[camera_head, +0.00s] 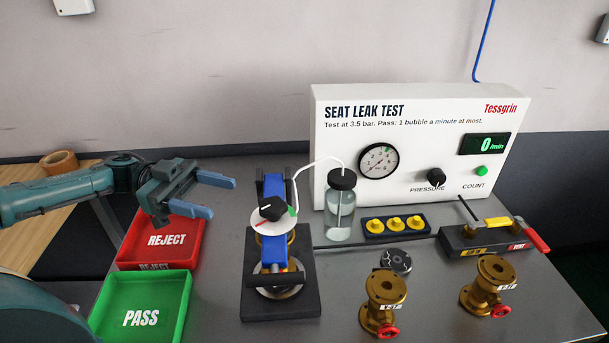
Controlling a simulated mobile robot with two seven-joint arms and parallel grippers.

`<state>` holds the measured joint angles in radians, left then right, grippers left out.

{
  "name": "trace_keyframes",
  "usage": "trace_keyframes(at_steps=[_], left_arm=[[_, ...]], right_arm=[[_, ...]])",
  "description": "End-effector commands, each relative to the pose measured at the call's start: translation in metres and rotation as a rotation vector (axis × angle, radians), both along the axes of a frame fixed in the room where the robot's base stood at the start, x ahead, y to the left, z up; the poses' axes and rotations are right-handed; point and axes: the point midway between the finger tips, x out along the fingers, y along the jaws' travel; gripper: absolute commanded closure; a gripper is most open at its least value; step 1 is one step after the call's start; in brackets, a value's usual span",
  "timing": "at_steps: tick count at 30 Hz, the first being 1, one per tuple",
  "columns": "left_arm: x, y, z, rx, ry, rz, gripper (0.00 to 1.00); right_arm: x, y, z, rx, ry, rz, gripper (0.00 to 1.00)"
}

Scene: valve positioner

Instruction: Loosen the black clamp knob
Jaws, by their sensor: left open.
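The black clamp knob (272,209) sits on top of the clamp fixture (281,308), at the middle of the table. It has a white pointer line, and a pale dial with red and green marks lies under it. Blue clamp parts (273,251) and a brass body show below the knob. My left gripper (219,195) is open and empty. It is in the air over the red tray, left of the knob and apart from it, with its blue-tipped fingers pointing right. My right gripper is not in view.
A red REJECT tray (188,256) and a green PASS tray (184,313) stand left of the fixture. A bubble bottle (340,212) with a white tube stands close right of the knob. Behind is the white test panel (330,150). Two brass valves (385,295) stand front right.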

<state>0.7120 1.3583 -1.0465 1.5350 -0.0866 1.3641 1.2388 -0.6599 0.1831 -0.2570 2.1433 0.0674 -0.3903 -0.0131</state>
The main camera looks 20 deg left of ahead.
Motion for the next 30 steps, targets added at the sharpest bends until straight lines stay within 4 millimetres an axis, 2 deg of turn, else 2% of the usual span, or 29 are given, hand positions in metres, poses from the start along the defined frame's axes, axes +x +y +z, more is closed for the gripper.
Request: trace_keyframes(at_steps=[5, 8, 21, 25, 30], left_arm=[[0.000, -0.004, 0.000, 0.000, 0.001, -0.001, 0.40], [0.000, -0.015, 0.001, -0.001, 0.000, -0.003, 0.40], [0.006, -0.103, 0.002, -0.002, -0.001, -0.004, 0.40], [0.007, -0.120, 0.001, -0.002, -0.001, -0.002, 0.40], [0.008, -0.130, 0.000, -0.001, 0.000, -0.001, 0.40]], right_arm=[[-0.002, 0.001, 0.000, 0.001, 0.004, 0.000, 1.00], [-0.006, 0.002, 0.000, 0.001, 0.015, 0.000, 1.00], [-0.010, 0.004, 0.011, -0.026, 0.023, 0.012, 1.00], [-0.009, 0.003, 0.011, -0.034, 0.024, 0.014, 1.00], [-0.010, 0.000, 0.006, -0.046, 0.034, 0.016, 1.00]])
